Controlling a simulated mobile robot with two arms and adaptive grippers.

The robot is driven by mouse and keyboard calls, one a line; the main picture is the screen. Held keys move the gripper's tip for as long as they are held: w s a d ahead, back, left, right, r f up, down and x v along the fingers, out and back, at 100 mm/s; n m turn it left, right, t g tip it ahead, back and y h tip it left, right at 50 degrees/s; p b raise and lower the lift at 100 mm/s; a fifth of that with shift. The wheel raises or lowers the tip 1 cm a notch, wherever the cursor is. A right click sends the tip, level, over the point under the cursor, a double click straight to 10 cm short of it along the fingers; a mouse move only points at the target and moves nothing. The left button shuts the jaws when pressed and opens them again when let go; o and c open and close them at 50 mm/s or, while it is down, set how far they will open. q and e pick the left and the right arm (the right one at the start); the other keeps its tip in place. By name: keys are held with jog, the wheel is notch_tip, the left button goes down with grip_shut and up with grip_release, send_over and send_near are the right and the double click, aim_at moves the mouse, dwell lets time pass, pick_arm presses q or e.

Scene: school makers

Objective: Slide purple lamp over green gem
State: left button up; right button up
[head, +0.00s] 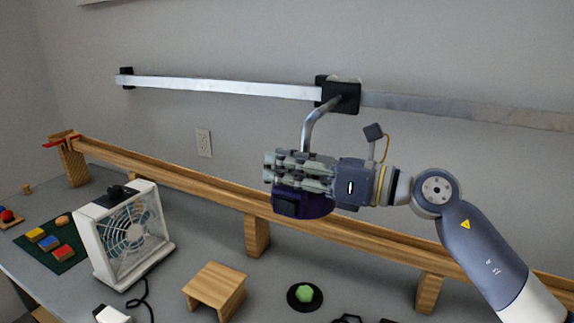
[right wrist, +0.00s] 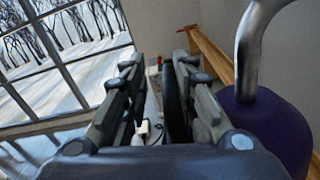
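The purple lamp (head: 318,207) hangs from a bent metal arm (head: 318,122) on a black slider (head: 341,96), which sits on a silver wall rail (head: 230,87). My right gripper (head: 268,170) points left in front of the lamp and hides much of it. In the right wrist view the lamp (right wrist: 268,128) is to the right of my fingers (right wrist: 152,75), which are spread with a gap between them. I cannot tell whether they touch the lamp. The green gem (head: 304,293) lies on a black disc below the lamp, slightly left of the slider. My left gripper is not in view.
A wooden track (head: 190,180) on posts runs behind the table, below the rail. A white fan (head: 128,235) stands at left, with colored blocks on a green mat (head: 60,258) beyond it. A wooden stand (head: 214,285) is left of the gem. The rail left of the slider is clear.

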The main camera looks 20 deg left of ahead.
jog(key=shift+w+f, duration=0.25)
jog(key=shift+w, duration=0.4)
jog(key=shift+s+d, duration=0.1)
jog(key=shift+d, duration=0.05)
jog(key=shift+s+d+r, duration=0.1)
jog(key=shift+d, duration=0.2)
jog(key=d, duration=1.1)
jog(key=shift+w+d, duration=0.15)
jog(key=shift+w, duration=0.05)
